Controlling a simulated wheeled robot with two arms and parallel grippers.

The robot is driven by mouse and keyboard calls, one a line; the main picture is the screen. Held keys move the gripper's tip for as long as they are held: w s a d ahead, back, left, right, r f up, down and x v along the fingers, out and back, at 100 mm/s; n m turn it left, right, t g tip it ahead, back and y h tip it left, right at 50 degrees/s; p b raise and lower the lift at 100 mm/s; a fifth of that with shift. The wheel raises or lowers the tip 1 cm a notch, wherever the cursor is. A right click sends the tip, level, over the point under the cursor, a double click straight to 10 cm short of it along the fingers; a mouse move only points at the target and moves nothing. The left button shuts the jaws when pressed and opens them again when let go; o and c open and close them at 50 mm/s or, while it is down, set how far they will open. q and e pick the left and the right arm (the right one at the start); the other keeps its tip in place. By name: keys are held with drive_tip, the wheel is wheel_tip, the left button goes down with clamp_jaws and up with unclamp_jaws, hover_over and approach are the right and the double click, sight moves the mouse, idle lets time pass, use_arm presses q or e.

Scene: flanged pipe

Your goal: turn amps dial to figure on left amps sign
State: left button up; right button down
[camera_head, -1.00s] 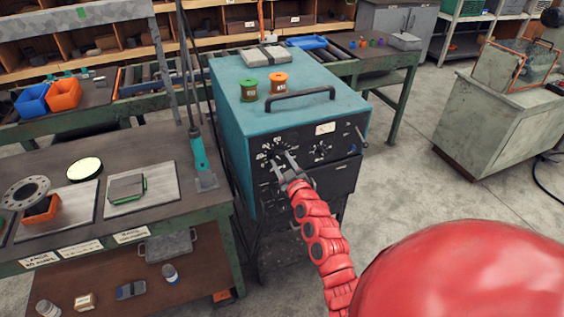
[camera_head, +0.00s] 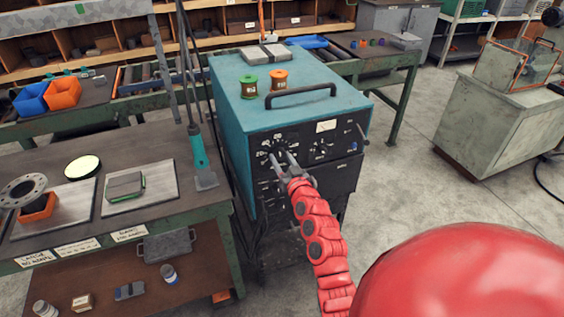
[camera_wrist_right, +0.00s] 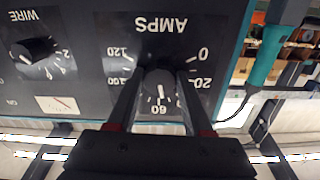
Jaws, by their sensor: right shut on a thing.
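The amps dial (camera_wrist_right: 160,80) is a black knob on the dark front panel of the teal welding machine (camera_head: 233,95). In the right wrist view, upside down, 0, 20, 60, 100 and 120 show around it; the fingers cover other figures. Its white mark points at about 60. My right gripper (camera_wrist_right: 160,73) is shut on the knob, one finger on each side; it also shows in the head view (camera_head: 283,158). The left amps sign (camera_head: 36,258) is a white label on the bench edge; its figure looks like 80 or 60, too small to be sure. My left gripper is not in view.
A wire dial (camera_wrist_right: 39,52) and a small meter (camera_wrist_right: 58,105) share the panel. A middle sign (camera_head: 76,247) and a right sign (camera_head: 129,234) are on the bench edge. A teal-handled tool (camera_head: 198,150) stands at the bench corner. Floor is clear right of the machine.

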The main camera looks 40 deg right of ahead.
drive_tip(key=m+b, duration=0.1)
drive_tip(key=m, duration=0.3)
drive_tip(key=shift+m, duration=0.4)
drive_tip(key=m, duration=0.3)
drive_tip(key=shift+m, duration=0.3)
drive_tip(key=m, duration=0.4)
drive_tip(key=shift+a+r+m, duration=0.1)
drive_tip(key=shift+a+m, duration=0.05)
drive_tip(key=shift+m, duration=0.15)
drive_tip(key=shift+r+m, duration=0.1)
drive_tip(key=shift+m, duration=2.4)
drive_tip(key=shift+c, duration=1.5)
unclamp_jaws()
